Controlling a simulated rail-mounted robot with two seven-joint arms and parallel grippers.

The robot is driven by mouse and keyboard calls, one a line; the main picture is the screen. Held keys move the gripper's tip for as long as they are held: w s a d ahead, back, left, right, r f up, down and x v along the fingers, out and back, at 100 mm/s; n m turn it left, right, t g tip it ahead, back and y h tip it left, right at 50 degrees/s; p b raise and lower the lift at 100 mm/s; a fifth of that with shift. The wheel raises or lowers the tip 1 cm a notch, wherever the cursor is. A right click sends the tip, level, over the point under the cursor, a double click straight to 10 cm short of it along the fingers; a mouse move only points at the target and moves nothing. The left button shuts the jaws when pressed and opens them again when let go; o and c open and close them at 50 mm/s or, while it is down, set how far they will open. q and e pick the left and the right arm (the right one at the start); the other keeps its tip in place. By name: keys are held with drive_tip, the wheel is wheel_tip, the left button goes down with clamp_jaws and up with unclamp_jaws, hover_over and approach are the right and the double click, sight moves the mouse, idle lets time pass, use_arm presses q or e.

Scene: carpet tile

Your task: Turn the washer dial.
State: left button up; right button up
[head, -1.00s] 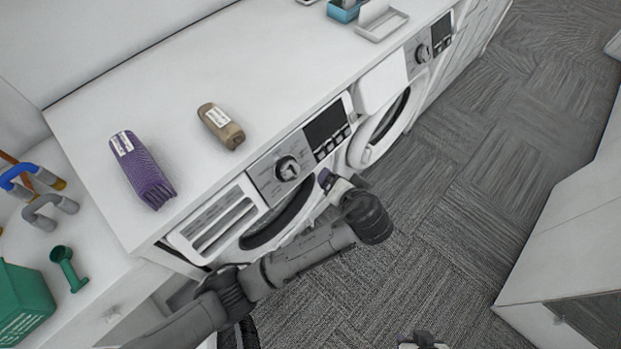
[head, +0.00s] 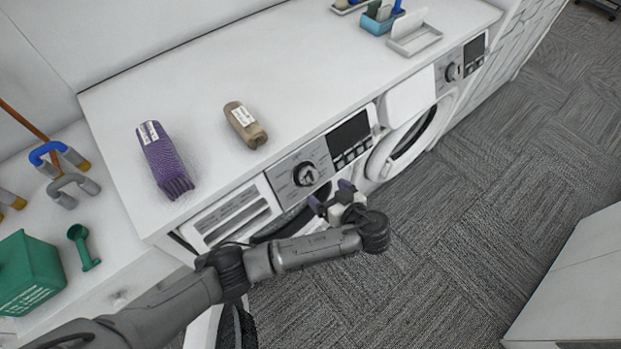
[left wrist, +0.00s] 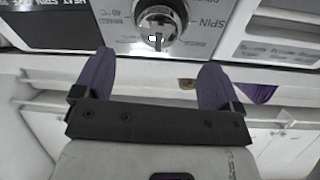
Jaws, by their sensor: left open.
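The near washer's dial (head: 306,174) is a round silver and dark knob on the front panel, right of the detergent drawer and left of the black display. In the left wrist view the dial (left wrist: 160,20) shows at the top centre, ahead of the fingers and roughly midway between them. My left gripper (head: 332,199) is in front of the washer, a little below and right of the dial, and apart from it. In the left wrist view its two purple fingers (left wrist: 158,78) are spread with nothing between them. My right gripper is not in view.
A second washer with its own dial (head: 453,72) stands further right. A purple ribbed packet (head: 163,162) and a brown bottle (head: 245,124) lie on the white counter (head: 290,70). A green basket (head: 27,272) is at the lower left. The carpet in front of the washers is clear.

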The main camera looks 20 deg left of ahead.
sight(312, 180)
use_arm(q)
drive_tip(key=b+x, duration=0.2)
drive_tip(key=x, duration=0.5)
drive_tip(key=shift+x, duration=0.95)
